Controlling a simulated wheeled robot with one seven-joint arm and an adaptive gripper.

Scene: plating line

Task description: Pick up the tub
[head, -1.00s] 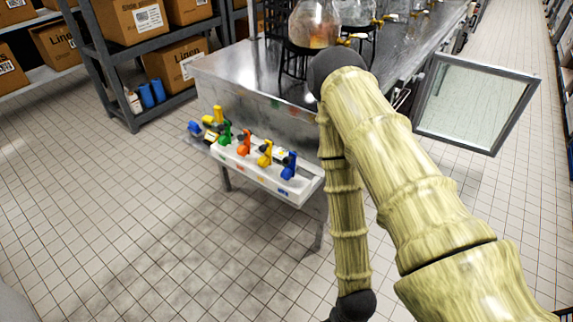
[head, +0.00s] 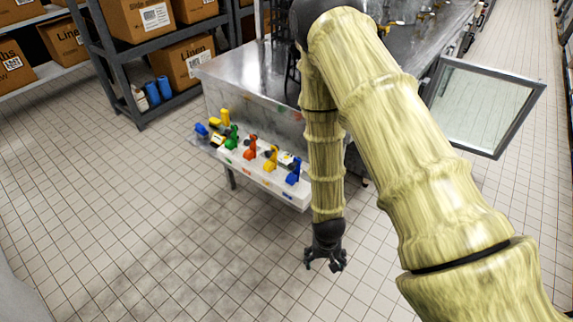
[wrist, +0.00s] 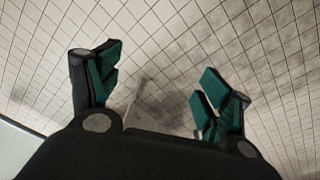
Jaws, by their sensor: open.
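I cannot make out a tub in either view. My gripper (head: 326,264) hangs below my arm in the head view, in front of the metal table and to the right of the white rail. In the wrist view my gripper (wrist: 160,68) has its two green-padded fingers spread wide. My arm hides part of the tabletop.
A metal table (head: 232,72) carries a white rail (head: 262,176) with several coloured pieces on its near side. A framed glass panel (head: 485,107) stands at right. Shelves hold cardboard boxes (head: 186,63) and blue bottles (head: 164,88). The tiled floor (head: 130,215) at left is clear.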

